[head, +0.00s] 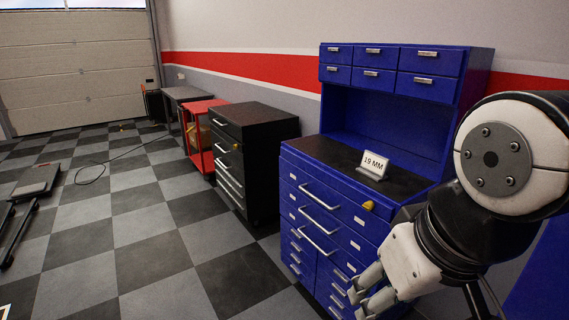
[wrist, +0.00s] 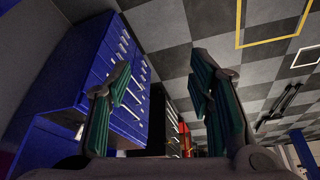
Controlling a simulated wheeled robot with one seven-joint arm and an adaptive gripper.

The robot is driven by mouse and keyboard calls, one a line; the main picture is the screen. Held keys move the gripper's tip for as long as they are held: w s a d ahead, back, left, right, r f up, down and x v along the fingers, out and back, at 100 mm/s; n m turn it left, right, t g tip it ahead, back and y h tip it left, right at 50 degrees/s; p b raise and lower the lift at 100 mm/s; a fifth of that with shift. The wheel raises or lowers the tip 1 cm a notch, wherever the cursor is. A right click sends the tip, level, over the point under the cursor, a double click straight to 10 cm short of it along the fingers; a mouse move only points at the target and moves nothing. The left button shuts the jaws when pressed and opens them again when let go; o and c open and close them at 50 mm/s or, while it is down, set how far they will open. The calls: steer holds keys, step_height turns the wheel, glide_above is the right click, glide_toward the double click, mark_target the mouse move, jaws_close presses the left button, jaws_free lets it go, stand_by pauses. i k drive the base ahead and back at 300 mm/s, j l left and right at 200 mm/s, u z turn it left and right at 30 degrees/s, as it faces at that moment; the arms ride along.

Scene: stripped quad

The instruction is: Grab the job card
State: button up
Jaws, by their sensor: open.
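The job card (head: 374,163) is a small white card marked "19 MM". It stands upright in a holder on the black worktop (head: 335,155) of the blue tool cabinet (head: 330,210). My gripper (head: 359,303) is low in front of the cabinet's drawers, below and apart from the card. In the wrist view my gripper (wrist: 160,72) has its two fingers spread wide with nothing between them. The blue cabinet's drawers (wrist: 105,60) show to the left there; I cannot make out the card's text in that view.
A yellow object (head: 368,205) is on the cabinet's upper front edge. Drawer handles stick out from its front. A black tool chest (head: 255,150) and a red cart (head: 200,135) stand farther left. A cable (head: 100,165) lies on the checkered floor, which is mostly clear in the middle.

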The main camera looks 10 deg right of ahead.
mark_target(372, 165)
steer(key=i+z, duration=0.3)
steer(key=i, duration=0.15)
steer(key=i+j+z, duration=0.25)
steer(key=i, duration=0.25)
steer(key=i+j+z, duration=0.15)
steer(key=i+z, duration=0.15)
steer(key=i, duration=0.15)
steer(key=i+j+z, duration=0.3)
steer(key=i+j, duration=0.05)
steer(key=i, duration=0.05)
